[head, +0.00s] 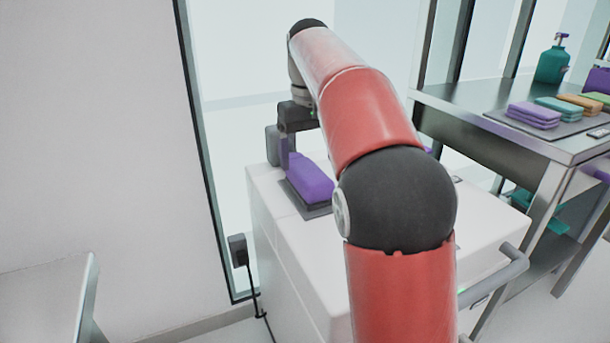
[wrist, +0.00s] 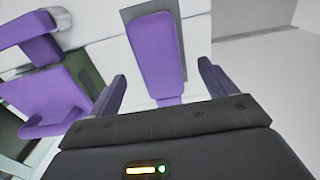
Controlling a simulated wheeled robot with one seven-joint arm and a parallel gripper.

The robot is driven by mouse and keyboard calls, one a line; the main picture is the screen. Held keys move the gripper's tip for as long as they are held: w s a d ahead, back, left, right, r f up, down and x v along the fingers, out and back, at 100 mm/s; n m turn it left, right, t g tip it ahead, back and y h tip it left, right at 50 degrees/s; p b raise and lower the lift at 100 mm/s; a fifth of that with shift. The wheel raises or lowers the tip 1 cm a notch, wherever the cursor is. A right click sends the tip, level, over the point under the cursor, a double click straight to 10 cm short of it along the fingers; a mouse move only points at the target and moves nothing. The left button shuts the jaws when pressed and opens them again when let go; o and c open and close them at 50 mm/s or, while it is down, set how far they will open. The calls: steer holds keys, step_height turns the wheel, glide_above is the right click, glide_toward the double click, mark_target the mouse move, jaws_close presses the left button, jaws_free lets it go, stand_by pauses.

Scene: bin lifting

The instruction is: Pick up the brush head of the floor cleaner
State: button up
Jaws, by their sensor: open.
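A long purple piece, which looks like the brush head (head: 311,180), lies on a dark grey pad (head: 318,211) on top of a white cabinet. In the wrist view the brush head (wrist: 156,48) points away from me, with its near end between my fingers. My gripper (wrist: 162,75) is open, one finger on each side of the brush head, with visible gaps; I cannot tell its exact height. In the head view my gripper (head: 283,146) is at the far left end of the brush head, partly hiding it. My red arm hides part of the cabinet top.
The white cabinet (head: 290,262) has a grey handle (head: 500,266) at right. A steel table (head: 455,108) behind holds purple sponges (head: 533,114), other coloured sponges and a green bottle (head: 552,62). Other purple parts (wrist: 50,98) show left in the wrist view. A glass wall stands behind.

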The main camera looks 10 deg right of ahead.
mark_target(309, 170)
steer(key=f, duration=0.2)
steer(key=f+b, duration=0.1)
steer(key=f, duration=0.3)
steer(key=shift+w+f, duration=0.3)
steer(key=shift+f, duration=0.1)
steer(key=c, duration=1.5)
step_height(309, 170, up, 10)
steer(key=p, duration=0.2)
steer(key=shift+p, duration=0.3)
steer(key=o, duration=0.9)
steer(key=shift+c, duration=0.2)
steer(key=c, duration=0.3)
